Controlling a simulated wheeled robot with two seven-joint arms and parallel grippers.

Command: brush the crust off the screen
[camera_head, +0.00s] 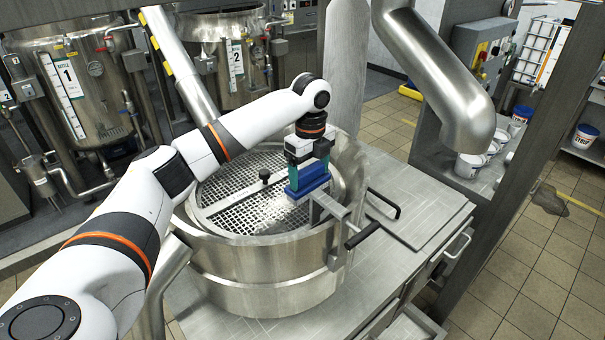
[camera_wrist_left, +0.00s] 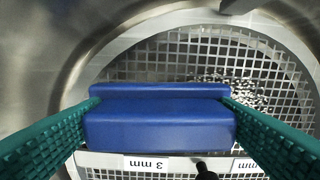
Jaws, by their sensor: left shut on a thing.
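My left gripper (camera_head: 309,172) is shut on a blue block-shaped brush (camera_head: 307,184), with a green finger on each side of it. The brush also shows large in the left wrist view (camera_wrist_left: 158,125). It is over the right part of the round mesh screen (camera_head: 240,182) inside a steel drum; I cannot tell whether it touches the mesh. In the wrist view, pale, speckled crust (camera_wrist_left: 246,94) lies on the screen (camera_wrist_left: 185,48), beyond and right of the brush. The brush hides part of the screen. My right gripper is not in view.
A flat bar with a black knob (camera_head: 265,175) and "3 mm" labels (camera_wrist_left: 160,163) crosses the screen. The steel drum wall (camera_head: 275,265) surrounds it. A handle (camera_head: 362,235) sticks out at the right. A steel chute (camera_head: 440,80) hangs to the right, above white tubs (camera_head: 468,166).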

